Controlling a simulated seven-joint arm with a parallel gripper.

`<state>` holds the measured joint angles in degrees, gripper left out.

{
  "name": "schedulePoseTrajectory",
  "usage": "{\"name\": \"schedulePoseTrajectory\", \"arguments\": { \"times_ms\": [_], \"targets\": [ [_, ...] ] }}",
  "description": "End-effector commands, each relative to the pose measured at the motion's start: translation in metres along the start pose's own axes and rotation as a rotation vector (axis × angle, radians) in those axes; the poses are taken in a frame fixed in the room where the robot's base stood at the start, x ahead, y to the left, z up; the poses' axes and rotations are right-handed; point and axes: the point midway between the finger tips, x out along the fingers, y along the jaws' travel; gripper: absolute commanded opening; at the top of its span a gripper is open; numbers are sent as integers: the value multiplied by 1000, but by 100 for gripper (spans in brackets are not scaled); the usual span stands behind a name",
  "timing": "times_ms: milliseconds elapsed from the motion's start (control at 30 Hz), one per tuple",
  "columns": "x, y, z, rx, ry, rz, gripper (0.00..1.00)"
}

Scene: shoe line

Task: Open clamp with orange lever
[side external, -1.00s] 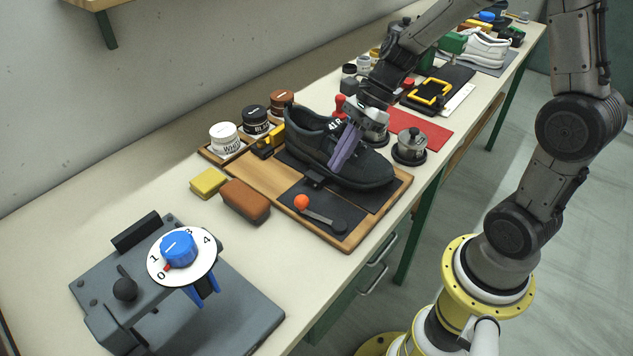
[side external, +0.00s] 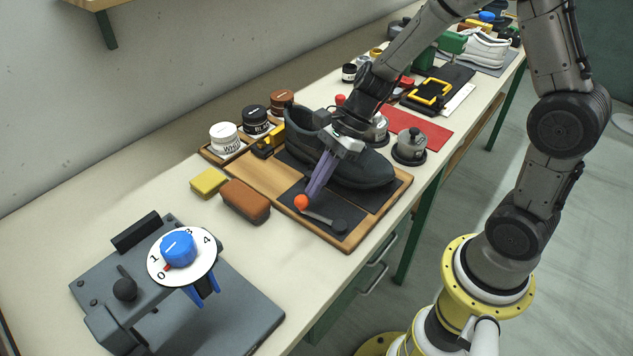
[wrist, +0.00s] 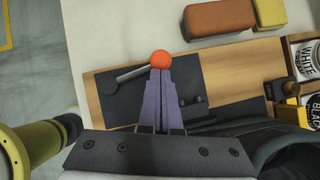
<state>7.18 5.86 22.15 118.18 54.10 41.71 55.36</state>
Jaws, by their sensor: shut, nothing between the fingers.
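The clamp's lever ends in an orange ball (side external: 301,202) on a grey arm (side external: 320,217) that runs to a dark round pivot (side external: 340,227) on a black plate. The ball also shows in the wrist view (wrist: 161,59), with the lever arm (wrist: 133,73) slanting down-left from it. My gripper (side external: 310,193) has long purple fingers, shut with nothing between them. Its tips (wrist: 160,72) are right at the ball; I cannot tell whether they touch it. A black shoe (side external: 360,165) stands on the board behind the fingers, partly hidden by my gripper.
The wooden board (side external: 255,178) carries the shoe and lever. A brown block (side external: 245,201) and a yellow block (side external: 208,183) lie left of it. Polish jars (side external: 225,138) stand behind. A grey device with a blue dial (side external: 178,247) is at the front left.

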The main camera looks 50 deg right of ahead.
Motion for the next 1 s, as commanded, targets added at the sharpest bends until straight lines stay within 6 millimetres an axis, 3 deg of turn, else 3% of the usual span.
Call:
{"name": "schedulePoseTrajectory", "arguments": {
  "times_ms": [567, 1000],
  "targets": [
    [5, 1, 7, -97, 1, 66, 0],
    [19, 9, 28, -379, 0, 250, 0]
  ]
}}
